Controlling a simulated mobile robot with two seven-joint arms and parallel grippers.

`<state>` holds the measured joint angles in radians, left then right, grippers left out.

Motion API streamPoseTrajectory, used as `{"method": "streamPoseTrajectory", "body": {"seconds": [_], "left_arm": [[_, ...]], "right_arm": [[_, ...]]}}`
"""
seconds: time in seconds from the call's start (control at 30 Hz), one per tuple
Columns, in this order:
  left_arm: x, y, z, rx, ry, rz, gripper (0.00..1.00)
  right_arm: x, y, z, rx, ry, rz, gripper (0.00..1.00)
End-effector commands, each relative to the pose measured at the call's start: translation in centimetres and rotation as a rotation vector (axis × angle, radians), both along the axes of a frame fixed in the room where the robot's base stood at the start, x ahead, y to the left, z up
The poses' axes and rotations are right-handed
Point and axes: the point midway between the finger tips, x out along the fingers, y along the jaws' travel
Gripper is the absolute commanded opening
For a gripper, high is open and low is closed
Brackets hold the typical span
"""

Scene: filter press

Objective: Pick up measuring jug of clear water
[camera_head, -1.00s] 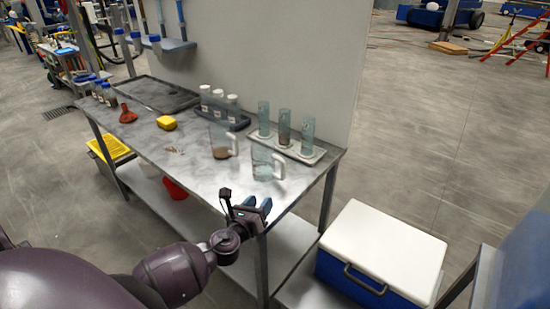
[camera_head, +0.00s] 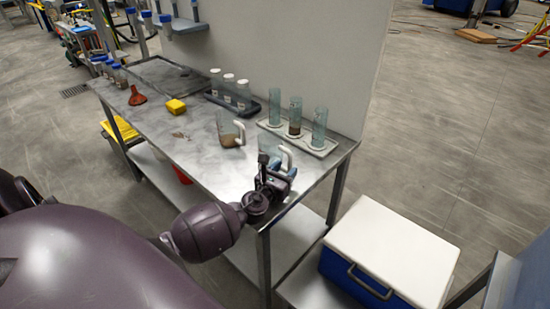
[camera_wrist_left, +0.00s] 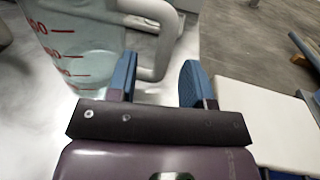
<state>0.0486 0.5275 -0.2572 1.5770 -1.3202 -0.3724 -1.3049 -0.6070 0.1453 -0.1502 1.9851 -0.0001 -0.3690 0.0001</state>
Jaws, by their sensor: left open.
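The measuring jug of clear water (camera_head: 268,146) stands upright near the right end of the steel table, partly hidden behind my left gripper. Its white handle (camera_head: 287,157) faces right. In the left wrist view the jug (camera_wrist_left: 75,45) shows red markings and clear liquid low inside, and its handle (camera_wrist_left: 165,40) reaches toward the space between my fingers. My left gripper (camera_head: 277,180) is open in front of the handle; its blue fingertips (camera_wrist_left: 160,80) sit apart with nothing gripped between them. My right gripper is not in view.
A second jug with brown contents (camera_head: 229,140) stands just left and behind. A tray with several cylinders (camera_head: 310,147) is behind to the right. A rack of white-capped bottles (camera_head: 243,106) and a yellow object (camera_head: 176,105) are further left. A blue-and-white cooler (camera_head: 390,250) stands right of the table.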

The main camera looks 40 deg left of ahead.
Motion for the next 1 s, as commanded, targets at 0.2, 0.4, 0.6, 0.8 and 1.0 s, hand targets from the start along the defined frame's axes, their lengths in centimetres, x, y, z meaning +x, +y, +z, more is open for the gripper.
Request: {"method": "streamPoseTrajectory", "body": {"seconds": [0.2,0.4,0.6,0.8,1.0], "left_arm": [[2.9,0.1,0.1,-0.001,-0.001,0.000,0.47],[4.6,0.4,0.0,-0.001,0.000,0.000,0.47],[4.8,0.4,0.1,-0.001,-0.001,0.000,0.47],[4.7,0.4,0.1,-0.001,-0.001,0.000,0.27],[4.7,0.4,0.1,-0.001,0.000,0.000,0.00]], "right_arm": [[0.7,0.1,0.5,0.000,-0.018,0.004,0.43],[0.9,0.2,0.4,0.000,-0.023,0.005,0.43],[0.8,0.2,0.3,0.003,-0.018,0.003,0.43],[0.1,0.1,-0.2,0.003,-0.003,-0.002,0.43],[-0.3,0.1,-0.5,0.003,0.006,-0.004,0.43]]}}
